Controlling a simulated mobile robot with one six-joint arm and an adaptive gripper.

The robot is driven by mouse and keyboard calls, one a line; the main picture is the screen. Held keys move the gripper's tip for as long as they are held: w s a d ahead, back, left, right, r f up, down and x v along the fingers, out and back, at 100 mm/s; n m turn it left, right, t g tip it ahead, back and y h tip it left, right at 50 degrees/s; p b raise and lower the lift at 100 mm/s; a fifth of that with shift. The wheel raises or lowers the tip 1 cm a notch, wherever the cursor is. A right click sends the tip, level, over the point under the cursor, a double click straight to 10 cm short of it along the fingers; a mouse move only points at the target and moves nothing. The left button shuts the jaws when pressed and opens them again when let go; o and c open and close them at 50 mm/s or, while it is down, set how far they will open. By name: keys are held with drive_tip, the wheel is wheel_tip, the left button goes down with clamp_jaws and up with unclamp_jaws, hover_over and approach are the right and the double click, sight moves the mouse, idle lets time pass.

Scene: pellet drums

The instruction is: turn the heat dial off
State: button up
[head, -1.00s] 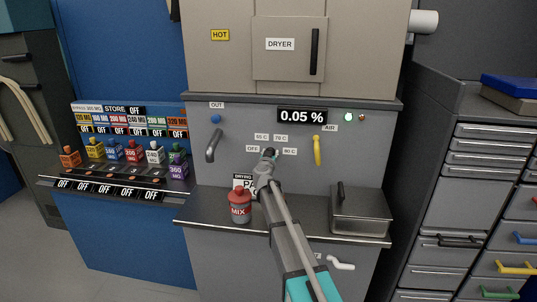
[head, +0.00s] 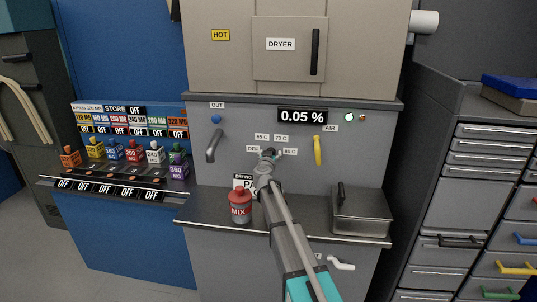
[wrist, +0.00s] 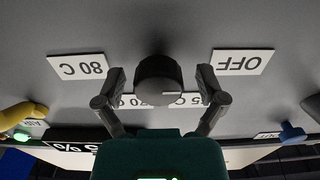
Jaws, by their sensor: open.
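The dark round heat dial (wrist: 158,78) sits on the grey dryer panel in the wrist view, which is upside down. The 65 C and 70 C labels are partly hidden behind the dial and fingers. My gripper (wrist: 161,88) is open, one finger on each side of the dial, with small gaps. In the head view my gripper (head: 268,154) hides the dial.
A yellow AIR handle (head: 317,150) is right of the dial and a grey OUT handle (head: 214,146) is left. A red-lidded MIX jar (head: 240,208) and a lidded metal box (head: 361,212) stand on the ledge below. The display (head: 302,116) reads 0.05 %.

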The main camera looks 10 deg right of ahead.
drive_tip(key=shift+s, duration=0.2)
drive_tip(key=v, duration=0.7)
drive_tip(key=shift+s+a, duration=0.15)
drive_tip(key=shift+s, duration=0.1)
idle(0.5)
